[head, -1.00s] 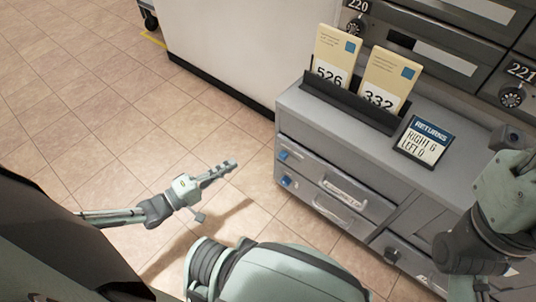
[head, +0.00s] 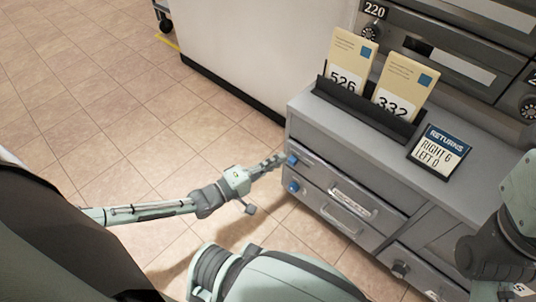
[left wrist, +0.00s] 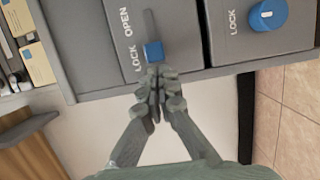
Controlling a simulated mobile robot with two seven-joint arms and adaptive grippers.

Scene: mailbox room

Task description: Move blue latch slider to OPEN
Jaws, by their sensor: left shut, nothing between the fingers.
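The blue latch slider (head: 291,160) is a small block at the upper left of the grey cabinet front. In the left wrist view the slider (left wrist: 153,52) sits beside the word LOCK, at the near end of a straight slot; OPEN is printed further along the slot. My left gripper (head: 278,160) is shut and empty, with its fingertips pointing at the slider. In the left wrist view the fingertips (left wrist: 158,72) are very close to the slider; I cannot tell whether they touch. My right arm shows at the right edge, but its gripper is not seen.
A blue round knob (head: 293,187) is below the slider. On top are a card holder (head: 366,108) with two cards and a RETURNS sign (head: 439,152). The tiled floor (head: 110,130) left of the cabinet is clear.

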